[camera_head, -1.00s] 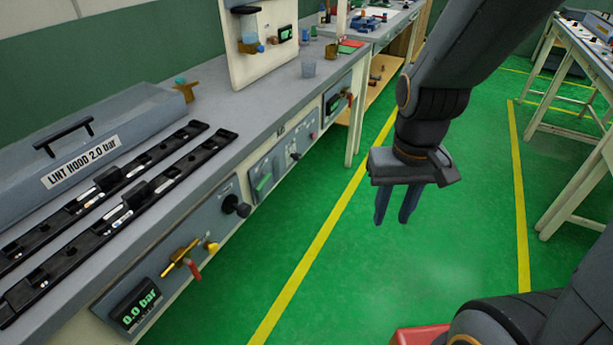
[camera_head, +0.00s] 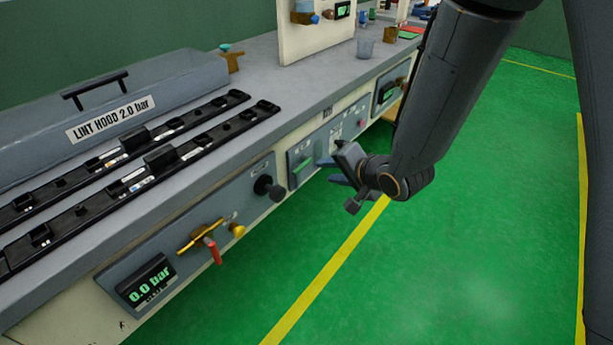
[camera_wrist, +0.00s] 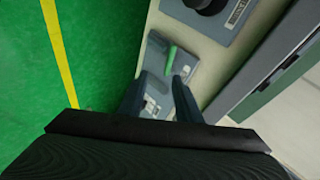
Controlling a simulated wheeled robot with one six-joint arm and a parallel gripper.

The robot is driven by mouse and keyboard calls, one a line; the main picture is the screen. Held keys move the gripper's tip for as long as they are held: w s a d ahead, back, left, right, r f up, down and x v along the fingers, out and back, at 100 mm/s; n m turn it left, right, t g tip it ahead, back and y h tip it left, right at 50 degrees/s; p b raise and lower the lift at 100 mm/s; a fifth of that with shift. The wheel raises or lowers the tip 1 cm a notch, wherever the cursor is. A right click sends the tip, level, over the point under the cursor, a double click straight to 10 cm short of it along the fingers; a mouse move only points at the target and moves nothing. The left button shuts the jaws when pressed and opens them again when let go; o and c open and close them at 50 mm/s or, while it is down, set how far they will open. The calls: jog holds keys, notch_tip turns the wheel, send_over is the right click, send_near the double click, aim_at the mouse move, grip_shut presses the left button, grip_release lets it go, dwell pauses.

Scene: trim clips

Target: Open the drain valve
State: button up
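A yellow pipe fitting with a red handle (camera_head: 213,250) sits on the grey front panel of the bench, beside a small yellow knob (camera_head: 237,230). The red handle points down and outward. No label reads as a drain valve, so I cannot tell for certain which control that is. A green bar (camera_head: 303,165) on the panel to the right also shows in the wrist view (camera_wrist: 171,60). My gripper (camera_head: 331,172) is in front of that panel, pointing at the bench. In the wrist view its two fingers (camera_wrist: 158,85) are apart and nothing shows held.
A display (camera_head: 148,284) reads 0.0 bar. A hood (camera_head: 95,110) and black rails (camera_head: 130,185) lie on the bench top. The green floor (camera_head: 440,260) before the bench is clear.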

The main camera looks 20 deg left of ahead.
aim_at(300, 169)
jog(key=shift+y, duration=0.5)
jog(key=w+a+f, duration=0.1)
jog(key=a, duration=0.1)
jog(key=w+a+f, duration=0.1)
jog(key=a+f, duration=0.1)
jog(key=a, duration=0.1)
jog(key=w+a+f, duration=0.1)
jog(key=a, duration=0.1)
jog(key=shift+w+a+f, duration=0.25)
jog(key=shift+a, duration=0.15)
grip_shut()
